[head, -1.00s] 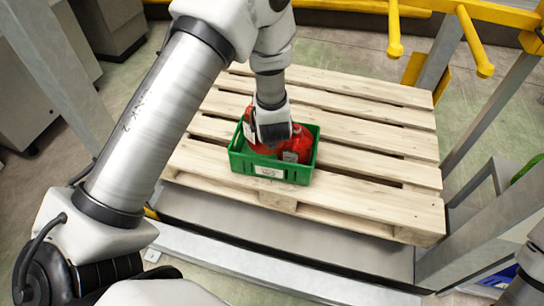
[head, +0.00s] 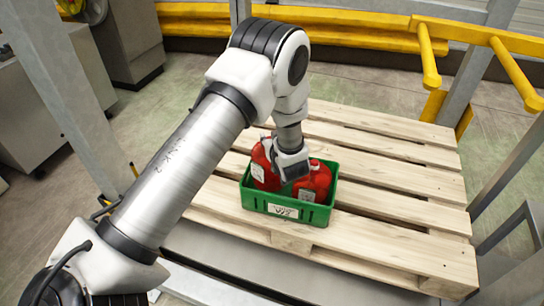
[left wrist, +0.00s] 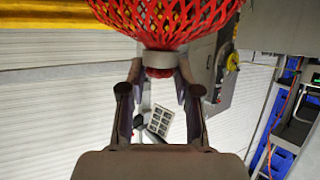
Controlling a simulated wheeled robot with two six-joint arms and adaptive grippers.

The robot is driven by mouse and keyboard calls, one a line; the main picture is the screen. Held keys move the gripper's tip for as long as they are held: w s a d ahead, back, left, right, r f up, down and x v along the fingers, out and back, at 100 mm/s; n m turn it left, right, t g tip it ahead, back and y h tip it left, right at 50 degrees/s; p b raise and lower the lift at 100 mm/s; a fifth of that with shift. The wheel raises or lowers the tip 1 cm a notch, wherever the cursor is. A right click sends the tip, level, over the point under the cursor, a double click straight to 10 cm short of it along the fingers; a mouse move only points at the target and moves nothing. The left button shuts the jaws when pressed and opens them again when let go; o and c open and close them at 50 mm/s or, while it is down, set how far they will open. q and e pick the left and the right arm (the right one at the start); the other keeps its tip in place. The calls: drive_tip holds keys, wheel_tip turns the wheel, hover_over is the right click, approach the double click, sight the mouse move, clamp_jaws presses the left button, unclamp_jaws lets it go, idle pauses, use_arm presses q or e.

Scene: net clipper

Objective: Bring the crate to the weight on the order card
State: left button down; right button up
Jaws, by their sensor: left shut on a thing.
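The green crate (head: 262,208) stands on the wooden pallet with a white label (head: 284,210) on its front; I cannot read the label. Red net bags with white tags show at the crate, one at the left (head: 263,170) and one at the right (head: 314,182). My left gripper (head: 291,168) points down between them. In the left wrist view, the gripper's fingers (left wrist: 158,98) are closed around the grey neck of a red net bag (left wrist: 162,18). I cannot tell which bag this is, or whether it touches the crate. My right gripper is out of view.
The pallet (head: 390,205) has bare slats behind and right of the crate. Yellow rails (head: 470,33) and grey posts stand at the right and back. A grey cabinet (head: 40,90) is at the left. The left wrist view shows a keypad (left wrist: 159,121) behind the fingers.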

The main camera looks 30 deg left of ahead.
use_arm(q)
wheel_tip(320, 180, down, 5)
drive_tip(key=shift+f+b, duration=0.2)
drive_tip(key=shift+b, duration=0.15)
drive_tip(key=c, duration=0.8)
unclamp_jaws()
drive_tip(key=shift+f, duration=0.15)
